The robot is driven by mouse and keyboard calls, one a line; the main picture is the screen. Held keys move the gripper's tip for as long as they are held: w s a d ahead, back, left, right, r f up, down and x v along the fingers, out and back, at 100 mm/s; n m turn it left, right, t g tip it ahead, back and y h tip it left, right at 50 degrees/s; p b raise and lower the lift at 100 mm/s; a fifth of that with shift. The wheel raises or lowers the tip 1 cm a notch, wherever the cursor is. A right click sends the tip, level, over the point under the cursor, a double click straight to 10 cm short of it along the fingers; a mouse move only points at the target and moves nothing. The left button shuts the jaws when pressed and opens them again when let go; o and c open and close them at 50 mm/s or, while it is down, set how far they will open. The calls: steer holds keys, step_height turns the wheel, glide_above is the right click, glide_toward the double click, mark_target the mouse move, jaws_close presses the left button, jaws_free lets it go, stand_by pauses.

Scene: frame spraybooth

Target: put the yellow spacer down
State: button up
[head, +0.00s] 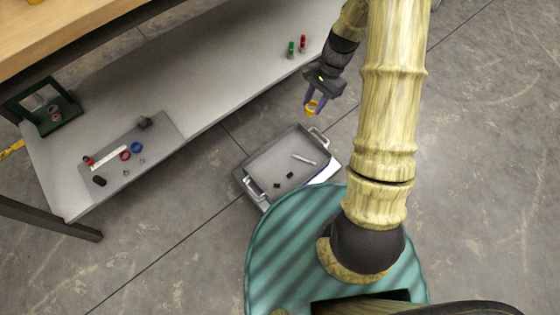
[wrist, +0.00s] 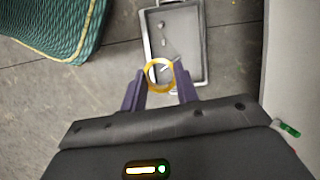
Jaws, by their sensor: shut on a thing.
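My gripper (head: 315,100) is shut on the yellow spacer (head: 311,107), a yellow ring. In the head view it hangs above the floor, just beyond the far right part of the grey tray (head: 262,160). In the wrist view the spacer (wrist: 146,75) shows as a ring between the purple fingertips (wrist: 160,85), with the tray (wrist: 206,60) below and behind it. The spacer touches nothing but the fingers as far as I can see. The fingers hide part of it in the head view.
The tray holds a light rod (head: 303,159) and small dark pieces (head: 290,175). A grey bench shelf (head: 210,90) at left bears a mat (head: 160,135) with red and blue rings, a dark green fixture (head: 50,110), and green and red pieces (head: 302,42). Floor is clear at right.

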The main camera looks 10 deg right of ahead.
steer(key=shift+w+a, duration=0.1)
steer(key=shift+a, duration=0.05)
steer(key=shift+a+f, duration=0.1)
steer(key=n+t+h+b, duration=0.2)
steer(key=n+h+b, duration=0.6)
steer(key=n+b, duration=1.35)
glide_above(269, 166)
steer(key=p, duration=0.5)
step_height(269, 166, down, 29)
steer(key=n, duration=0.5)
steer(key=shift+f, duration=0.1)
step_height(269, 166, down, 6)
steer(key=b, duration=0.4)
steer(key=shift+f+b, duration=0.2)
steer(key=shift+b, duration=0.15)
steer(key=shift+r, duration=0.1)
